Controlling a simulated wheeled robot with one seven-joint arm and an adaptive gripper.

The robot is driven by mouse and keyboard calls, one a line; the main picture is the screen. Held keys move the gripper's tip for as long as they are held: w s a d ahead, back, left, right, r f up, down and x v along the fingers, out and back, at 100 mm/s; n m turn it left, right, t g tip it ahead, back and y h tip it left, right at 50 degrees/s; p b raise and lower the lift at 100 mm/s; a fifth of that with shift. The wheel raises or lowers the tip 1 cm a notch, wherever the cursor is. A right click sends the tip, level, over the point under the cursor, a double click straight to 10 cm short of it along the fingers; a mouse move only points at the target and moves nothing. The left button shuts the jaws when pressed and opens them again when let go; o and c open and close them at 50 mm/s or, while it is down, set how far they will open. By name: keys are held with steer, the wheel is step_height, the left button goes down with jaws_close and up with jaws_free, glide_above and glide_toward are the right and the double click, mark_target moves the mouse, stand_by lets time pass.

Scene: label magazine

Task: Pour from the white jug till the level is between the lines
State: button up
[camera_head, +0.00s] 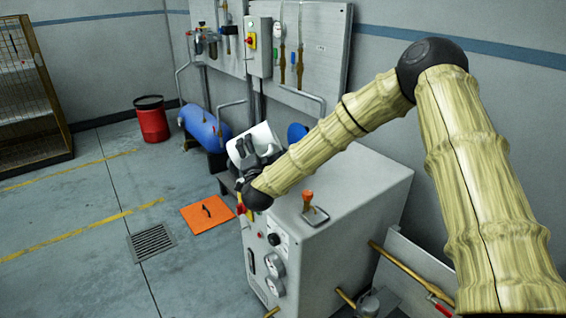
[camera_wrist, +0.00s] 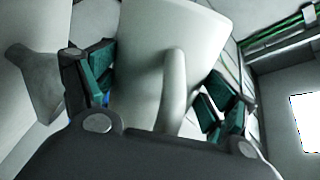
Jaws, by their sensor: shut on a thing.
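The white jug (camera_head: 262,138) is in my gripper (camera_head: 258,165), above the left end of the grey machine. In the head view it looks tilted, and my dark fingers cover its lower part. In the wrist view the jug (camera_wrist: 150,50) fills the middle, its handle (camera_wrist: 173,95) facing the camera. My gripper (camera_wrist: 155,95) has a teal-padded finger on each side of it. A blue round part (camera_head: 297,132) shows just right of the jug, partly behind my arm. I cannot make out level lines, any liquid or a stream.
The grey machine (camera_head: 345,210) has gauges on its front and an orange-topped handle (camera_head: 308,200) on its top. A blue tank (camera_head: 203,128), a red drum (camera_head: 152,122) and an orange floor plate (camera_head: 207,214) lie left. A wall panel (camera_head: 318,50) stands behind. Floor at left is open.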

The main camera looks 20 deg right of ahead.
steer(key=shift+f+m+b, duration=0.2)
steer(key=shift+m+b, duration=0.4)
steer(key=shift+d, duration=0.1)
stand_by(0.9)
